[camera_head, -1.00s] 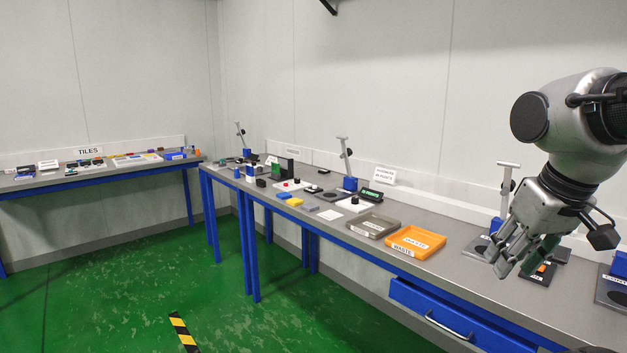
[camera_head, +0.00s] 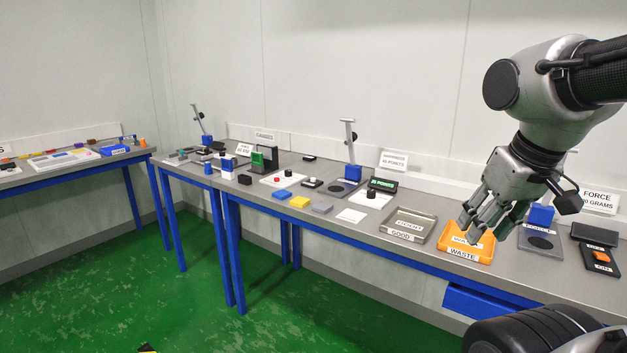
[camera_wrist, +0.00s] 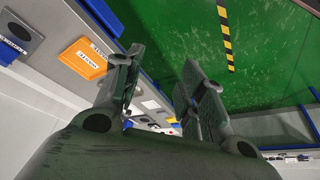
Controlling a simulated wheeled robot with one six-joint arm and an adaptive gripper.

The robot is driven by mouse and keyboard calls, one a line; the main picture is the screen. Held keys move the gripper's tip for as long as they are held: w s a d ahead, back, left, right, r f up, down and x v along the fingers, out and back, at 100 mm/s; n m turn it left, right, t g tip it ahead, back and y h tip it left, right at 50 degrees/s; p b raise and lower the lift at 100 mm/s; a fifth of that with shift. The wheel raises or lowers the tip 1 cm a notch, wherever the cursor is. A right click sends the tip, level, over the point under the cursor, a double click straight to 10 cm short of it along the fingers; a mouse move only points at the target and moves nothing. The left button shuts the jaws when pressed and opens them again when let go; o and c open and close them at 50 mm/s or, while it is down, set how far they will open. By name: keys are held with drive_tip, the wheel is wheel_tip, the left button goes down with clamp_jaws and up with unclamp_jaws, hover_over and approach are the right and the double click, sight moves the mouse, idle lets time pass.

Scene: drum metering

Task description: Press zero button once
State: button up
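No label reading "zero" is legible, so I cannot tell which control is the zero button. Candidates on the bench are a white plate with a red button (camera_head: 277,180), a small white unit with a black top (camera_head: 312,184), and a white plate with a black knob (camera_head: 371,194) in front of a green-lettered display (camera_head: 383,184). My gripper (camera_head: 484,232) is at the right, well away from these, and overlaps the orange waste tray in the head view. In the wrist view my gripper (camera_wrist: 162,68) has its fingers apart with nothing between them.
The orange waste tray (camera_head: 462,256) and grey good tray (camera_head: 405,238) sit near the bench's front edge. Blue, yellow and grey blocks (camera_head: 300,202) lie farther left. Green floor (camera_head: 180,310) is open in front.

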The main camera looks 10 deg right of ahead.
drive_tip(key=shift+w+a, duration=0.1)
clamp_jaws()
idle(1.3)
